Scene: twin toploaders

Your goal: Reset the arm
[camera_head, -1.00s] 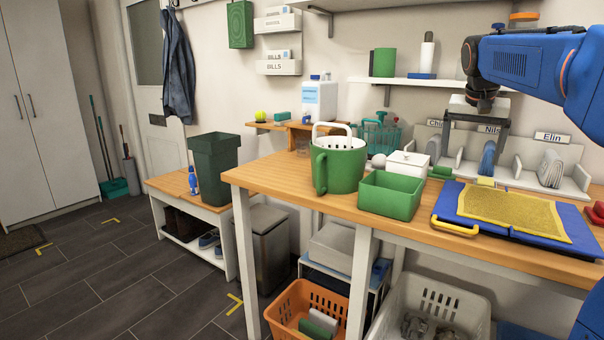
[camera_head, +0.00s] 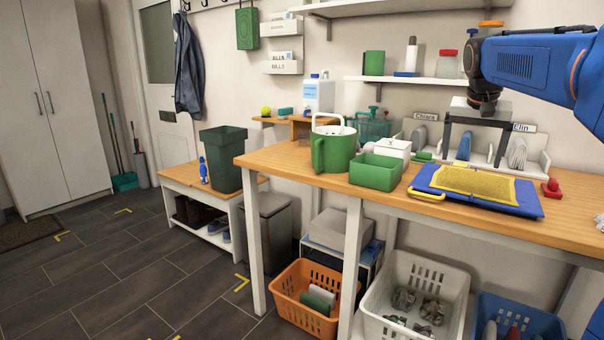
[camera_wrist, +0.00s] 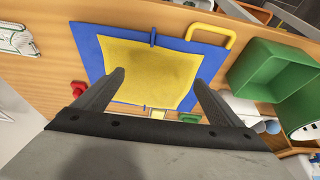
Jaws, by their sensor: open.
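My gripper (camera_head: 472,143) hangs from my blue arm at the right of the head view, above the back part of the wooden table. Its two dark fingers (camera_wrist: 160,88) are spread apart with nothing held between them. In the wrist view they point over a blue board (camera_wrist: 90,50) with a yellow cloth (camera_wrist: 160,50) on it. The same blue board (camera_head: 430,207) and yellow cloth (camera_head: 478,184) lie flat on the table in the head view. The fingers look apart from the cloth.
A green box (camera_head: 375,172) and a green pot (camera_head: 334,150) stand left of the board. A red object (camera_head: 551,188) lies to its right. Labelled upright holders (camera_head: 540,165) stand behind it. Orange (camera_head: 305,327) and white (camera_head: 378,310) baskets are on the floor below.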

